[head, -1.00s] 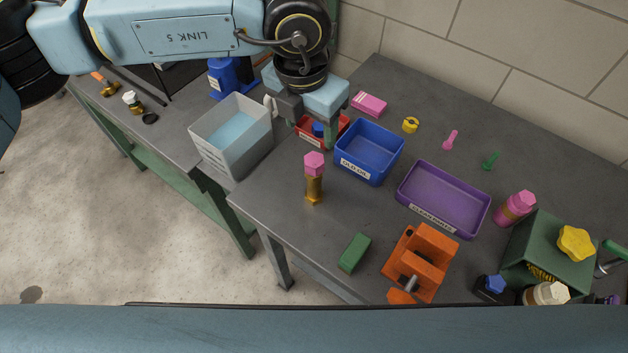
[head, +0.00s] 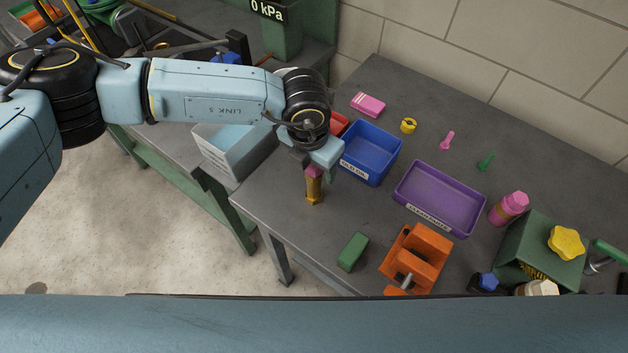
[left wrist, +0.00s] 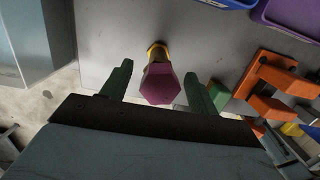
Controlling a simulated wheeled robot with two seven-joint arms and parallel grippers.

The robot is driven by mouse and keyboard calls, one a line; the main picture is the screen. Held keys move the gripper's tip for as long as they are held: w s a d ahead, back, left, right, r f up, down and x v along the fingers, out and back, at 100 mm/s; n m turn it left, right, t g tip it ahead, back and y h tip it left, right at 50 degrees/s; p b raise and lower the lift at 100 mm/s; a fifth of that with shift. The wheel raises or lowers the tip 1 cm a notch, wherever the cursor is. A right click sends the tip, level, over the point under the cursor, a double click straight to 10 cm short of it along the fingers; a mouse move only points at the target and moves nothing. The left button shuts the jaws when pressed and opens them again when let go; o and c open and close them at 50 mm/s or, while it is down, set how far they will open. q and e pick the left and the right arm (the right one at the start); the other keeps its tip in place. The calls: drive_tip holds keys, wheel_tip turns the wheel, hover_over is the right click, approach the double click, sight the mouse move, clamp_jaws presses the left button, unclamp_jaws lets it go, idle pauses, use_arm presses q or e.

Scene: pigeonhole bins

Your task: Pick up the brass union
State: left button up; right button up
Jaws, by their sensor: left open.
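The brass union (head: 314,190) stands upright near the left edge of the grey bench, a brass-coloured body under a pink hexagonal top. In the left wrist view its pink top (left wrist: 160,86) faces the camera between my two green fingers, with a little brass showing behind it. My left gripper (head: 318,170) is open, directly over and around the top of the union. A gap shows on both sides, so the fingers look apart from it. In the head view the gripper partly hides the pink top. My right gripper is not in view.
A blue bin (head: 371,152) stands close right of the gripper, with a purple tray (head: 440,198) beyond. A grey bin (head: 233,150) is at left. A green block (head: 353,251) and an orange vise (head: 416,259) lie toward the front. Bare bench surrounds the union's base.

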use_arm(q)
clamp_jaws()
idle(0.3)
drive_tip(key=shift+r, duration=0.15)
